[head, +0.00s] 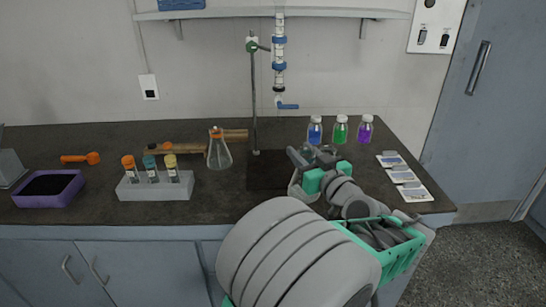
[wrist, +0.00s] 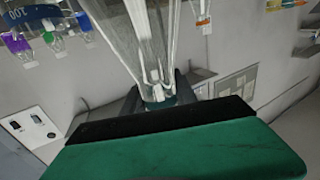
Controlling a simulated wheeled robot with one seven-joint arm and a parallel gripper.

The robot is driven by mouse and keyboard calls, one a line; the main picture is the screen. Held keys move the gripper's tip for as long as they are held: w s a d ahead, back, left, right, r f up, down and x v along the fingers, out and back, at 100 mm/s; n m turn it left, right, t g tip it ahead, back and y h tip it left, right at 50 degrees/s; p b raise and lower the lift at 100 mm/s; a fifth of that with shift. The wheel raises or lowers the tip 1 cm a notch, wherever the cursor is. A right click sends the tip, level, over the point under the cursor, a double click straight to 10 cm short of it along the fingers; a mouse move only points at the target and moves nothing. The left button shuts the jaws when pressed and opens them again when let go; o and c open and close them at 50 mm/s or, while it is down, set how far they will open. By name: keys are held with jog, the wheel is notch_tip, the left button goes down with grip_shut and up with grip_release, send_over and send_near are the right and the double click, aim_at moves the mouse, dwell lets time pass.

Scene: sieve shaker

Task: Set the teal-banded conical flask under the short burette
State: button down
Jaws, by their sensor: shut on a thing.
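The teal-banded conical flask (wrist: 150,48) is clear glass, with its teal band at the neck in the wrist view. My gripper (head: 311,160) is shut on its neck. In the head view the flask (head: 303,190) is mostly hidden behind my gripper. It is at the right side of the dark stand base, and I cannot tell whether it touches the bench. A burette (head: 279,62) with blue clamps and a blue tap hangs on a stand (head: 254,100) above and left of my gripper. Only this burette shows, so I cannot compare its length.
An orange-banded conical flask (head: 219,153) stands left of the stand. A vial rack (head: 155,187) and purple tray (head: 48,188) are farther left. Blue, green and purple bottles (head: 341,130) stand behind my gripper. Cards (head: 403,175) lie right. The stand base (head: 262,178) looks bare.

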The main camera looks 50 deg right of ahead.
jog(key=f+p+x, duration=0.2)
jog(key=f+x, duration=0.1)
jog(key=x, duration=1.3)
jog(key=shift+d+f, duration=0.15)
jog(key=shift+f, duration=0.25)
jog(key=c, duration=1)
grip_release()
jog(key=shift+w, duration=0.15)
jog(key=shift+o, duration=0.2)
jog(key=shift+r, duration=0.15)
jog(key=b+v, duration=0.1)
jog(key=v, duration=1.1)
